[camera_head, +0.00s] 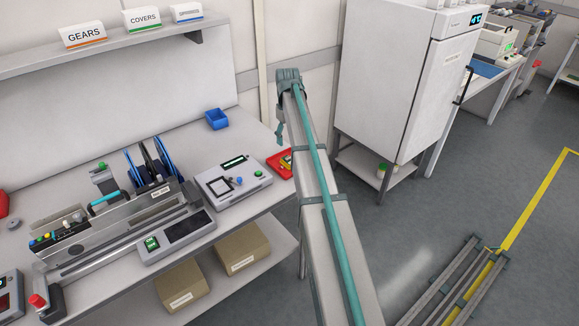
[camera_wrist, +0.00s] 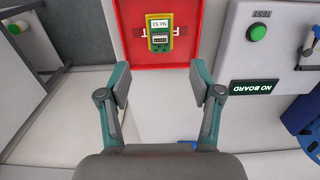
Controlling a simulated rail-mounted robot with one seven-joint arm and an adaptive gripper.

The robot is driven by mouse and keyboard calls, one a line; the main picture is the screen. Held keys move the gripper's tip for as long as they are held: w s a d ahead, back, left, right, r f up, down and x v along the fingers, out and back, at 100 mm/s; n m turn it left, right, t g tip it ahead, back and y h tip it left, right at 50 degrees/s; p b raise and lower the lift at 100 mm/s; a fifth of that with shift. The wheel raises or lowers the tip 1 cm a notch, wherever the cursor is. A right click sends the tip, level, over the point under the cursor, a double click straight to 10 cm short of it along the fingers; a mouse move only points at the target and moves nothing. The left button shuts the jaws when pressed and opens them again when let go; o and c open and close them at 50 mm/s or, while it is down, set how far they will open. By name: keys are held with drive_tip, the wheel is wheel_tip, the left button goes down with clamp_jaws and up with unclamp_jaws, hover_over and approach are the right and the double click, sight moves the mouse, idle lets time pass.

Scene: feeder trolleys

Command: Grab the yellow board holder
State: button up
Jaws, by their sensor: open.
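The yellow board holder (camera_wrist: 160,39) lies in a red tray (camera_wrist: 131,31) in the wrist view, with a green board and a small white label in it. In the head view the red tray (camera_head: 272,161) sits at the right end of the bench, and the yellow holder (camera_head: 287,162) is partly hidden behind my arm. My gripper (camera_wrist: 160,80) is open and empty. In the wrist view its two fingers point toward the tray, and the holder shows beyond and between the fingertips, apart from them. In the head view the gripper (camera_head: 280,133) hangs above the bench's right end.
A grey tester box (camera_head: 231,183) with a green button stands left of the tray; its "NO BOARD" display shows in the wrist view (camera_wrist: 265,87). A blue bin (camera_head: 216,119) stands behind. A white cabinet (camera_head: 400,80) stands right of the bench. Open floor lies in front.

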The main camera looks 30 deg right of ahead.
drive_tip(key=p, duration=0.2)
hover_over(288, 157)
drive_tip(key=f, duration=0.5)
drive_tip(key=shift+w+a, duration=0.1)
drive_tip(key=shift+w, duration=0.1)
drive_tip(key=shift+s+f+p, duration=0.15)
drive_tip(key=shift+f+p, duration=0.35)
drive_tip(key=shift+f, duration=0.85)
drive_tip(key=shift+s+f+p, duration=0.1)
drive_tip(key=shift+f+p, duration=0.35)
drive_tip(key=shift+f, duration=0.9)
clamp_jaws()
drive_tip(key=shift+r, duration=0.15)
